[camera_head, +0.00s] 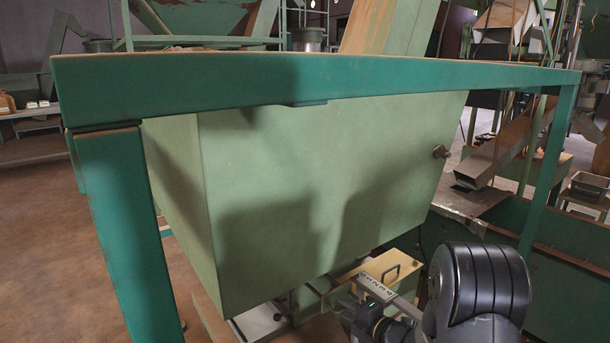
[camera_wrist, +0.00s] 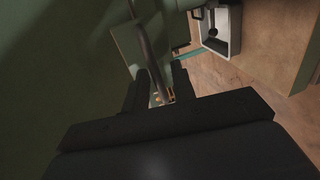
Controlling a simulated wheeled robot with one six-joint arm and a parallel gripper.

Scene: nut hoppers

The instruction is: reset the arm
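My gripper (camera_wrist: 160,70) shows in the wrist view as two dark fingers standing apart, with a visible gap between them. A grey curved bar (camera_wrist: 147,42) runs down behind and between the fingertips. I cannot tell how far it is from them, but I see no finger closed on it. In the head view my arm is at the lower right, its wrist low beneath the green hopper (camera_head: 320,190). The fingers are too small and dark to make out there.
A teal frame (camera_head: 300,80) with a thick leg (camera_head: 125,230) surrounds the hopper close by. A box with a handle (camera_head: 385,275) is beside my wrist. A sloping chute (camera_head: 500,150) is at right. The wrist view shows a white-rimmed tray (camera_wrist: 235,30). Open floor (camera_head: 40,230) lies left.

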